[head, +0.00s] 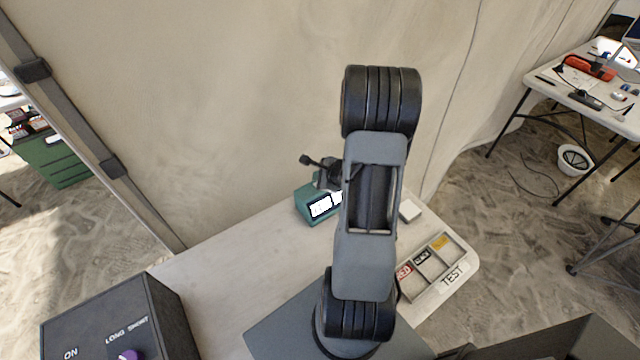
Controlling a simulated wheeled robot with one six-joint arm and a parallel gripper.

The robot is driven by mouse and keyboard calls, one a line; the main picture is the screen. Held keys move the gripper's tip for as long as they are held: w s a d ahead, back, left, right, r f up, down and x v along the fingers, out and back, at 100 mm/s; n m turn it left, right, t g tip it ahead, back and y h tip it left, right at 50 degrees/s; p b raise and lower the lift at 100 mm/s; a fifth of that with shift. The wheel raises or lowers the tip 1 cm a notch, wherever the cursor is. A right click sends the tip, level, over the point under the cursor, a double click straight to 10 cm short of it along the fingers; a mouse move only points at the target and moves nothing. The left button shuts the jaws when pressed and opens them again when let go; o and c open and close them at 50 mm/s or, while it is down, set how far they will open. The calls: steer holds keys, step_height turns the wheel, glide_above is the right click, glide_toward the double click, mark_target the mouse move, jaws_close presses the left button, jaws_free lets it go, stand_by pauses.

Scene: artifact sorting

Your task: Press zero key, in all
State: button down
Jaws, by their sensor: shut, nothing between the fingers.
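A teal box-shaped device (308,214) stands at the back of the pale table, left of my arm. Its front has a bright white label or panel (321,206) with dark lettering that seems to begin with "ZERO". My arm hides its right part, and I cannot make out a separate key. My gripper (324,180) is a small dark shape just above the top of the device, partly behind my arm. It is shut and empty. I cannot tell whether it touches the device.
A black box (115,318) with a purple knob is at front left. The table (235,255) between is clear. A fabric wall rises behind.

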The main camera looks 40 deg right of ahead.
steer(key=shift+s+f+b, duration=0.1)
steer(key=shift+f+b, duration=0.9)
steer(key=shift+b, duration=0.5)
stand_by(1.0)
steer(key=shift+r, duration=0.1)
steer(key=shift+r+p, duration=0.5)
steer(key=shift+r, duration=0.3)
steer(key=shift+r+p, duration=1.8)
steer(key=shift+r, duration=0.75)
